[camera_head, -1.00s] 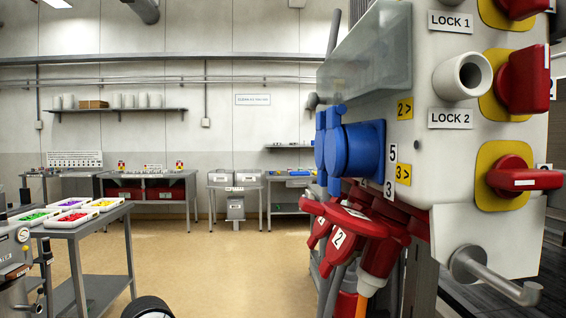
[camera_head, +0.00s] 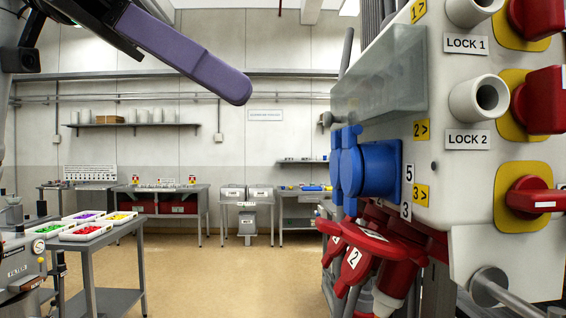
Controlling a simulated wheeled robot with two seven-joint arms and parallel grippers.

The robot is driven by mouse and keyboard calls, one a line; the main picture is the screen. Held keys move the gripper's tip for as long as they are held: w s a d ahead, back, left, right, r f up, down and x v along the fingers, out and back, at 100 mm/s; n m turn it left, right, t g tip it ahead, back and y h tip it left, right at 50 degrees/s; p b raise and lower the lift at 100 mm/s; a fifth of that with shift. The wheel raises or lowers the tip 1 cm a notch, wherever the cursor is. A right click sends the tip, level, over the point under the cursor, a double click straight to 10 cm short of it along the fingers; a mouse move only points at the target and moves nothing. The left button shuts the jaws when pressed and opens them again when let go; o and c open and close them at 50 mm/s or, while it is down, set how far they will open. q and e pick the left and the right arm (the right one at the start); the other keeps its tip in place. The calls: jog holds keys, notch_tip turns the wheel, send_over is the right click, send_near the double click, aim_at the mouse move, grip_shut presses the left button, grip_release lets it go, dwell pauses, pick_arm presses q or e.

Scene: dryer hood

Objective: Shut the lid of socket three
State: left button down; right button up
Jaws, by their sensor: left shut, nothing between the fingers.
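The grey socket box (camera_head: 460,190) fills the right side. On its left face are blue round sockets or lids (camera_head: 378,168), with a "5" label and a "3" label (camera_head: 405,211) beside the nearest one. Below it hang red sockets and lids (camera_head: 395,240); one red lid carries a "2" (camera_head: 353,257). The red part nearest the "3" label is tilted and overlapped by others, so I cannot tell how far its lid stands open. My left gripper (camera_head: 238,92) shows as a purple finger at upper left, shut and empty, well apart from the box. My right gripper is not in view.
A clear cover (camera_head: 380,85) juts out above the blue sockets. Red switches (camera_head: 537,195) and grey lock cylinders (camera_head: 480,97) stick out of the front face, and a metal bar (camera_head: 500,290) below. A trolley with trays (camera_head: 92,232) stands left. The floor between is clear.

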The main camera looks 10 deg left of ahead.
pick_arm(q)
send_near(361, 238)
jog(key=w+d+r, duration=0.2)
jog(key=w+d, duration=0.2)
jog(key=shift+s+a+f, duration=0.1)
jog(key=shift+a+f, duration=0.1)
jog(key=shift+f, duration=0.7)
jog(key=shift+s+a+f, duration=0.1)
jog(key=shift+a+f, duration=0.05)
jog(key=shift+f, duration=0.75)
jog(key=shift+w, duration=0.1)
